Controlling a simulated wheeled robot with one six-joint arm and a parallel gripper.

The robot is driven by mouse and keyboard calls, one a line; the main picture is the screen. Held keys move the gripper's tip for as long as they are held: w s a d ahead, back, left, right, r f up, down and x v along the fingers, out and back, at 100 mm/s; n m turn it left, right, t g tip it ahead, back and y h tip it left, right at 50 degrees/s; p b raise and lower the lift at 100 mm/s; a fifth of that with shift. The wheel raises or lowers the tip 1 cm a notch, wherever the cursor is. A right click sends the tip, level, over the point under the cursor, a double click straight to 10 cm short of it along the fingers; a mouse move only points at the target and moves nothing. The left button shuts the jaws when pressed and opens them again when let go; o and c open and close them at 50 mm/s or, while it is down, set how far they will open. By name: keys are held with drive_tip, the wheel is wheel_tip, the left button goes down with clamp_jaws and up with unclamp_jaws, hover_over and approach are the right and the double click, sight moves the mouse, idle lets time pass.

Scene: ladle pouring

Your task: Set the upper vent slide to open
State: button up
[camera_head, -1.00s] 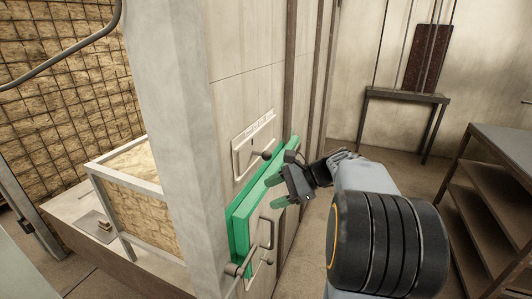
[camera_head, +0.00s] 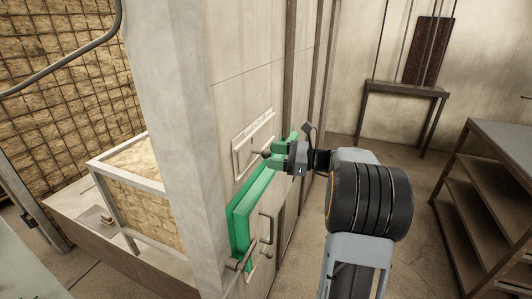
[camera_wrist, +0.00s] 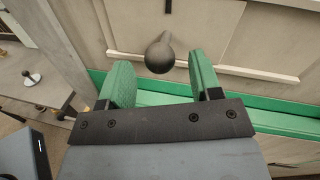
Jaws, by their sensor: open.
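In the head view the knob (camera_head: 266,153) is at the plate's right part, just left of my gripper (camera_head: 271,155). In the wrist view my gripper (camera_wrist: 160,78) has green fingers spread apart. The knob shows between and just beyond the fingertips, and neither finger visibly touches it. Whether the fingers reach around the knob I cannot tell.
A lower knob and lever sit near the door's bottom. Shelves (camera_head: 490,190) stand to the right, with open floor between. A caged straw-coloured block (camera_head: 150,205) is to the left.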

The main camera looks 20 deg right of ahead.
sight(261, 152)
drive_tip(key=shift+x, duration=1.45)
clamp_jaws()
